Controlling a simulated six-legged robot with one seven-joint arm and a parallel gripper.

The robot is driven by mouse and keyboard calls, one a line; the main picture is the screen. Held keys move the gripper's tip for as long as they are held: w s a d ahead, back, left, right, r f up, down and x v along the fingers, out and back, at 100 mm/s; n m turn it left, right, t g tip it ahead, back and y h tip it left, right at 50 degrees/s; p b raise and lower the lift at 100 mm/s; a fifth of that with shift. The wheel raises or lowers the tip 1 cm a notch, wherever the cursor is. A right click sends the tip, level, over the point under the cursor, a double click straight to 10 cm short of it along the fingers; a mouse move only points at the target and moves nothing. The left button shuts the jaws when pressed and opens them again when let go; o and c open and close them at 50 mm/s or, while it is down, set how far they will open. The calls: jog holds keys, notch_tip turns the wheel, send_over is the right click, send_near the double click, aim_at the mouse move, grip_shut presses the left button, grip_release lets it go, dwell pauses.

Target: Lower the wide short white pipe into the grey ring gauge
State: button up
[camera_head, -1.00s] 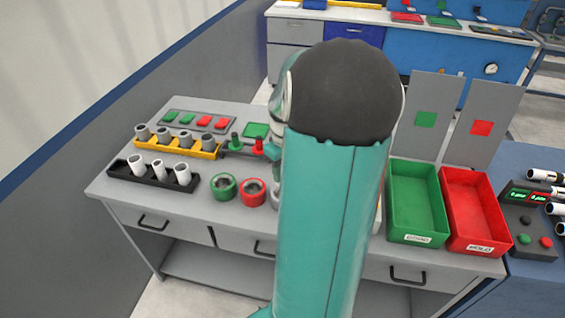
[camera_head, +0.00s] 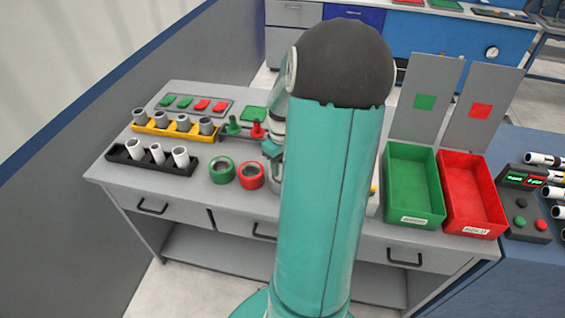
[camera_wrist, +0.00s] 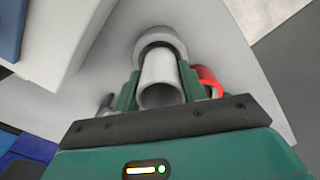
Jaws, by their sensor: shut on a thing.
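In the wrist view my gripper (camera_wrist: 160,78) has its two green fingers shut on the sides of a white pipe (camera_wrist: 158,72), whose open near end faces the camera. The grey ring gauge (camera_wrist: 160,36) shows as a round grey rim around the pipe's far end. I cannot tell whether that end is inside the ring or only above it.
Left of my arm stand a green ring (camera_head: 222,170) and a red ring (camera_head: 250,176), a black rack (camera_head: 118,153) of white pipes and a yellow rack (camera_head: 150,127) of grey pieces. A green bin (camera_head: 410,150) and a red bin (camera_head: 470,160) stand on the right.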

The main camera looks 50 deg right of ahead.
jog(key=shift+f, duration=0.6)
dwell(0.7)
jog(key=o, duration=1.1)
jog(key=shift+c, duration=0.2)
notch_tip(320, 180, up, 14)
dwell(0.4)
